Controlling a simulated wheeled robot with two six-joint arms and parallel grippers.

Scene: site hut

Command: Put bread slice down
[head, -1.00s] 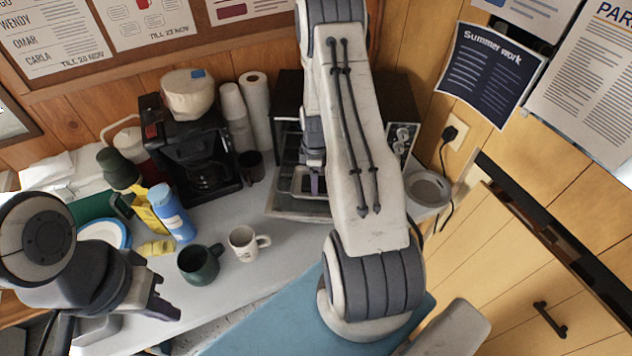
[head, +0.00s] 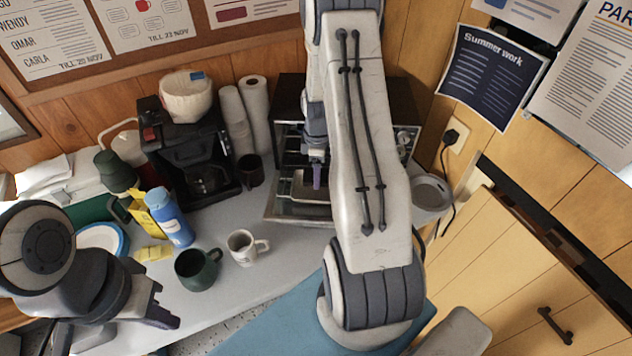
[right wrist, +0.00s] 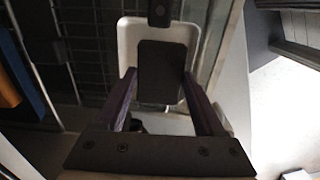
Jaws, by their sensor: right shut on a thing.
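My right gripper (head: 317,178) reaches into the open front of the toaster oven (head: 290,88). In the right wrist view its two fingers (right wrist: 159,82) are shut on a dark, flat slab, the bread slice (right wrist: 162,70), which looks dark in shadow. The slice is over a pale, rounded tray (right wrist: 126,45); I cannot tell whether it touches the tray. In the head view the arm hides much of the oven, and I cannot make out the slice. My left gripper (head: 160,304) is open and empty over the front left of the counter.
A green mug (head: 197,272) and a white mug (head: 242,250) stand on the counter left of the oven. A coffee maker (head: 190,150), blue bottle (head: 170,218) and paper roll (head: 256,110) stand behind. A round metal container (head: 432,192) is right of the oven.

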